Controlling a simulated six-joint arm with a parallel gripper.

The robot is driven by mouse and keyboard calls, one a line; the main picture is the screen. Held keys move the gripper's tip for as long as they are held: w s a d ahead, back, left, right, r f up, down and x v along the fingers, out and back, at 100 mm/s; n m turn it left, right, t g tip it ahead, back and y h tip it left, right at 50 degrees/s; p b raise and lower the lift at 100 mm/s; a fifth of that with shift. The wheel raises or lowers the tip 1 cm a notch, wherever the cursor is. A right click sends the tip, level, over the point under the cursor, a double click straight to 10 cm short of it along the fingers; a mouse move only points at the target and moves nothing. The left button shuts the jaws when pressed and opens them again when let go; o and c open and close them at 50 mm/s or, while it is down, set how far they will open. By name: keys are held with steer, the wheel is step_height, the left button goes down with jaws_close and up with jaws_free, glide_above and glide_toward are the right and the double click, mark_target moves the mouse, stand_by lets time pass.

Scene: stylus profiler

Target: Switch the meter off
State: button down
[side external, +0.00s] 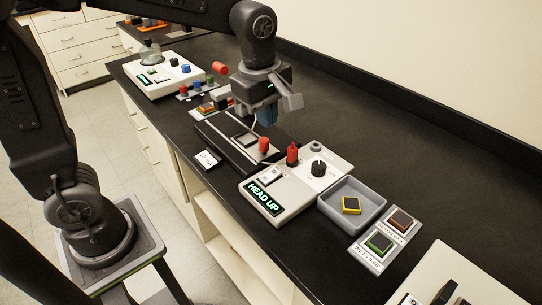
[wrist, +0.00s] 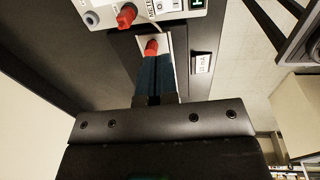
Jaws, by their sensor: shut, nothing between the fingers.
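The meter is a white box (side external: 286,197) on the black bench, with a lit green display (side external: 264,198) reading "HEAD UP". A small pale rocker switch (side external: 270,176) sits on its top behind the display; in the wrist view the switch (wrist: 168,5) is at the top edge beside a partly cut-off label. Which way it is tipped is too small to tell. The box also bears a black knob (side external: 318,168) and a red lever (side external: 292,154). My gripper (side external: 266,118) is shut and empty, its blue fingers (wrist: 156,66) pointing down above the black stage, behind the meter.
A red knob (side external: 264,146) on the black stage (side external: 225,143) lies close to my fingertips. A grey tray (side external: 352,212) with a yellow-edged block (side external: 351,204) and a two-button panel (side external: 381,243) stand right of the meter. Another white instrument (side external: 165,76) is further left.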

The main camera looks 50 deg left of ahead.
mark_target(269, 175)
steer(key=shift+f, duration=0.1)
steer(key=f, duration=0.4)
steer(key=w+f, duration=0.1)
steer(key=f, duration=0.8)
steer(key=shift+w+f, duration=0.35)
steer(key=shift+f, duration=0.05)
steer(key=shift+f, duration=0.2)
steer(key=shift+s+r, duration=0.25)
steer(key=shift+s, duration=0.45)
